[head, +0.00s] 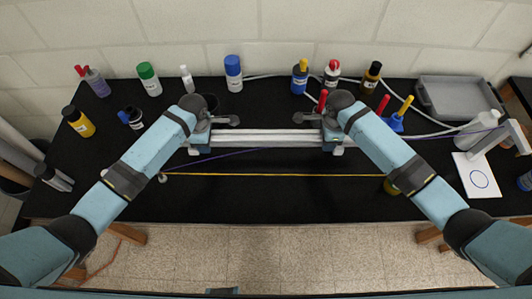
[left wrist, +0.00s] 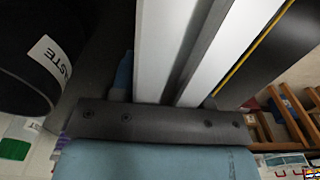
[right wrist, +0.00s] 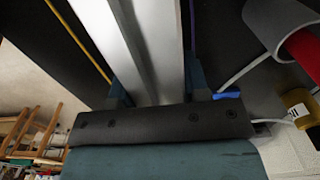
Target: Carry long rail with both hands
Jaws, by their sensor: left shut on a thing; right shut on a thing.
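The long rail (head: 262,138) is a pale silver bar with a lengthwise groove. In the head view it lies across the middle of the black table, running left to right between my grippers. My left gripper (head: 198,146) is shut on its left end part. My right gripper (head: 335,146) is shut on its right end part. The rail also fills the middle of the left wrist view (left wrist: 195,50) and of the right wrist view (right wrist: 145,45). The fingertips are mostly hidden by the gripper bodies. I cannot tell how far the rail is above the table.
A yellow line (head: 270,174) runs across the black table (head: 290,205) in front of the rail. Several bottles stand along the back, with a blue-capped one (head: 233,73) behind the rail. A grey tray (head: 455,98) is at back right. The front middle of the table is mostly clear.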

